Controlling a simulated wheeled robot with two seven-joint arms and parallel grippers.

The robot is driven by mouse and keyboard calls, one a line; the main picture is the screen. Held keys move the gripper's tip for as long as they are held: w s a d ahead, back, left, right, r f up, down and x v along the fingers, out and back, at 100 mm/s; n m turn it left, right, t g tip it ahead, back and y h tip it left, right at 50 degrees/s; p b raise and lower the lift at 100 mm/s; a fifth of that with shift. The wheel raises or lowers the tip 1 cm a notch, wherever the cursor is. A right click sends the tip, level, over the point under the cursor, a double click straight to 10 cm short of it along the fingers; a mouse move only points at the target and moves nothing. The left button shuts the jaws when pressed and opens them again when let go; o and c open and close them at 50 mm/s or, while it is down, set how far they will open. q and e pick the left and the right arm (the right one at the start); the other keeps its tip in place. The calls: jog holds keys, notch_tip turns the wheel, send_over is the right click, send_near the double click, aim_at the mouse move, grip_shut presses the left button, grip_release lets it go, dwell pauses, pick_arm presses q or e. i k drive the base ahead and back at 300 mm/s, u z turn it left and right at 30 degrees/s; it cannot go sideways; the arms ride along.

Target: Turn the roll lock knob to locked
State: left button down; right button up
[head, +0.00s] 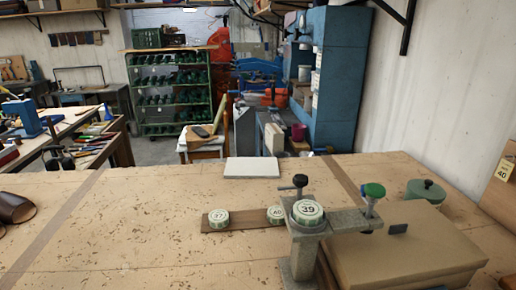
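A grey metal stand (303,250) rises from the front of the workbench, with a round piece marked 39 (307,210) on top. A black knob (300,181) sticks up behind that piece. A green knob (374,190) stands on a metal stem at the right end of the stand's arm (350,220). I cannot tell which of them is the roll lock knob, and no lock marking can be read. Neither of my grippers is in view.
A wooden strip (245,218) carries round pieces marked 37 (218,219) and 40 (276,214). A brown box (410,255) sits right of the stand, near a green lidded pot (426,192). A white slab (251,167) lies at the back edge. The bench's left middle is clear.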

aim_at(300, 182)
jog(key=z, duration=0.8)
jog(key=k, duration=0.35)
jog(key=u, duration=1.3)
